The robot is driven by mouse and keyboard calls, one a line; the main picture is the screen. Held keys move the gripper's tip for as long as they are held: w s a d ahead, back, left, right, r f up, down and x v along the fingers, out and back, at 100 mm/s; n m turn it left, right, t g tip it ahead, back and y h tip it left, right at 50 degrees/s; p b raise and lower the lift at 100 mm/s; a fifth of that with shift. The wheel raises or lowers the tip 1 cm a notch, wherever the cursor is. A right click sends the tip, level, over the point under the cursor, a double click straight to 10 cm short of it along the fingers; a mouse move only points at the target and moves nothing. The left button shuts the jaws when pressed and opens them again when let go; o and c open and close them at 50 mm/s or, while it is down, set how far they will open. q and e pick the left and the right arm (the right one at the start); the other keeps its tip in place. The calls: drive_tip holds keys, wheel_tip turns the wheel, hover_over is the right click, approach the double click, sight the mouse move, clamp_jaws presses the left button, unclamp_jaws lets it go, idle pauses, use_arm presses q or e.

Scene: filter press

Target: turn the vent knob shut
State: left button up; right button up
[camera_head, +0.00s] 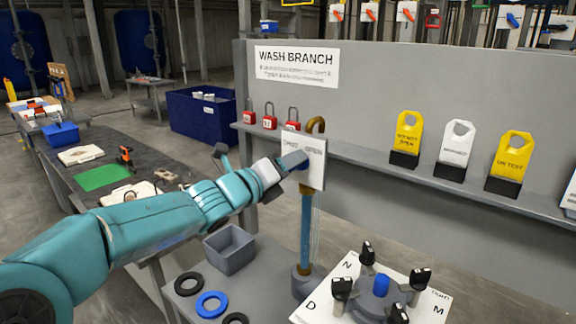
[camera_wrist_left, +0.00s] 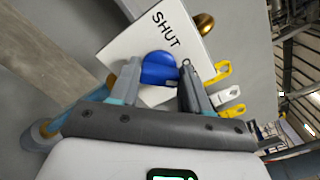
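The vent knob is a blue, rounded knob (camera_wrist_left: 160,69) on a white plate (camera_head: 317,173). The plate carries the word SHUT and is fixed to the top of a blue upright pipe (camera_head: 306,225). My left gripper (camera_head: 291,160) reaches the plate from the left and covers most of the knob in the head view. In the left wrist view my left gripper's two fingers (camera_wrist_left: 160,80) stand apart, one on each side of the knob. I cannot tell whether they press on it. My right gripper is not in view.
A grey panel with a shelf (camera_head: 372,163) stands behind, holding red padlocks (camera_head: 270,117) and yellow and white tags (camera_head: 456,145). Below are a grey bin (camera_head: 229,249), ring gaskets (camera_head: 211,304) and a white plate with black-handled clamps (camera_head: 341,290). A brass-coloured bent pipe (camera_head: 316,125) rises behind the knob plate.

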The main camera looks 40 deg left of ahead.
use_arm(q)
drive_tip(key=shift+f+n, duration=0.1)
drive_tip(key=shift+n, duration=0.2)
drive_tip(key=n+p, duration=0.2)
drive_tip(key=n, duration=1.5)
drive_tip(key=shift+f, duration=0.2)
idle(0.4)
drive_tip(key=o, duration=1.1)
drive_tip(key=shift+d, duration=0.1)
drive_tip(key=shift+c, duration=0.2)
